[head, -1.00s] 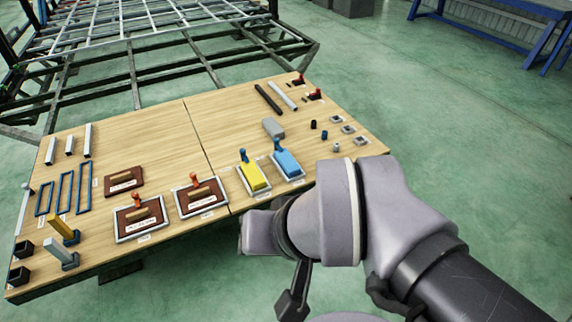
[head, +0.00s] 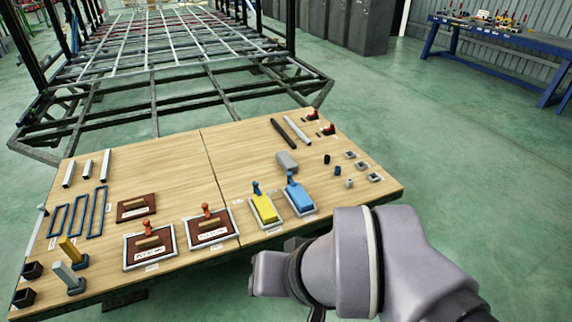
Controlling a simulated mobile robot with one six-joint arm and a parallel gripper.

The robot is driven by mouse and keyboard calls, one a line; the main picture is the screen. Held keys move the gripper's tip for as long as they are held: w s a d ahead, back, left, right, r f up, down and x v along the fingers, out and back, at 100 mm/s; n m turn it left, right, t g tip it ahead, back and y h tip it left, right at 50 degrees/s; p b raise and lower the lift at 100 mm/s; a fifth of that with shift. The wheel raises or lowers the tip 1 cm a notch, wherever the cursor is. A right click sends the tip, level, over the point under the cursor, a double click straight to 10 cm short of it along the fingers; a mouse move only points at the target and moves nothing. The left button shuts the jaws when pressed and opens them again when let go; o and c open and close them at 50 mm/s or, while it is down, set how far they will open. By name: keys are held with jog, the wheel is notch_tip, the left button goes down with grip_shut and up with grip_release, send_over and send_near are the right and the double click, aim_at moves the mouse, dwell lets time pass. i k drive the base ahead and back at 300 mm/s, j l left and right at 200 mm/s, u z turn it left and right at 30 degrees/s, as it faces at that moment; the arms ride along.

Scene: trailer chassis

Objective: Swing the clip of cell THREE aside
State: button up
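Several cells with clips stand along the near edge of the wooden table. Two are framed brown boards with orange clips: the left board's clip (head: 149,231) and the right board's clip (head: 206,210). A yellow block (head: 265,208) and a blue block (head: 299,197) each sit in a pale frame with a blue clip, the yellow block's clip (head: 256,188) and the blue block's clip (head: 290,177). All four clips stand upright over their cells. The labels are too small to read, so I cannot tell which is cell THREE. My gripper's fingers are not visible; my arm fills the lower right.
The table (head: 180,180) also holds an unframed brown board (head: 136,207), blue frames (head: 77,214), a grey block (head: 287,162), dark and white bars and small sockets. A steel trailer chassis (head: 170,75) stands behind. A blue workbench (head: 500,40) is at the far right. Green floor is clear on the right.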

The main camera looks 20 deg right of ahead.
aim_at(255, 184)
jog(key=i+z, duration=0.15)
jog(key=i, duration=0.4)
jog(key=i+j+z, duration=0.15)
jog(key=i, duration=0.4)
jog(key=i+j+z, duration=0.15)
jog(key=i, duration=0.35)
jog(key=i+j+z, duration=0.15)
jog(key=i, duration=0.4)
